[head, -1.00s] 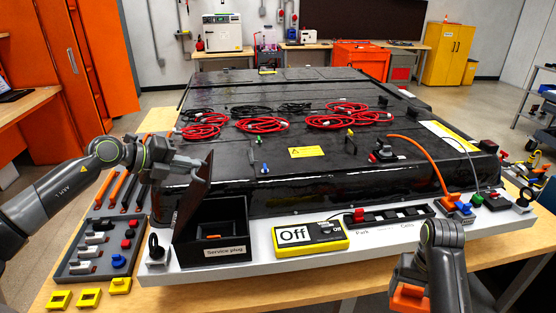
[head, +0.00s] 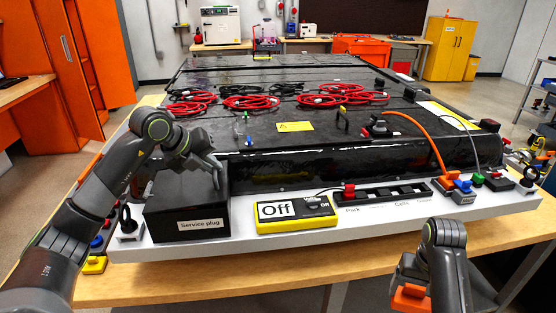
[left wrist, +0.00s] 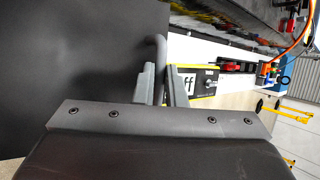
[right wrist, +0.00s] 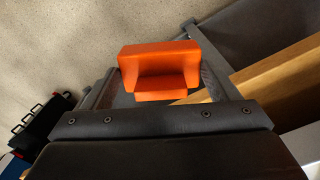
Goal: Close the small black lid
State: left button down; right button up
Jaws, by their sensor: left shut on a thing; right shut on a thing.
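The small black lid (head: 182,185) lies flat over the top of the black box (head: 190,222) labelled "Service plug". In the left wrist view the lid (left wrist: 75,55) is a broad dark panel at the left. My left gripper (head: 216,172) is at the lid's right side, and its fingers (left wrist: 163,85) are shut on a thin dark bar that looks like the lid's handle. The box's inside is hidden. My right gripper (head: 408,300) is shut on an orange piece (right wrist: 160,68), held in front of the bench, away from the box.
A yellow meter (head: 296,213) reading "Off" stands right of the box. A black battery pack (head: 330,160) with red and black cables (head: 255,102) lies behind. A strip of connectors (head: 380,193) is further right. The bench's front edge (head: 300,262) is clear.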

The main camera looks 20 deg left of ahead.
aim_at(223, 179)
pick_arm(q)
jog(key=shift+w+d+f+b, duration=0.2)
jog(key=shift+d+f+b, duration=0.3)
jog(key=shift+f+b, duration=0.15)
pick_arm(e)
jog(key=shift+w+d+f, duration=0.1)
jog(key=shift+d+f, duration=0.05)
jog(key=shift+f, duration=0.65)
pick_arm(q)
jog(key=shift+s+f, duration=0.1)
jog(key=shift+f, duration=0.05)
pick_arm(e)
jog(key=shift+f, duration=0.1)
pick_arm(q)
jog(key=shift+f, duration=0.1)
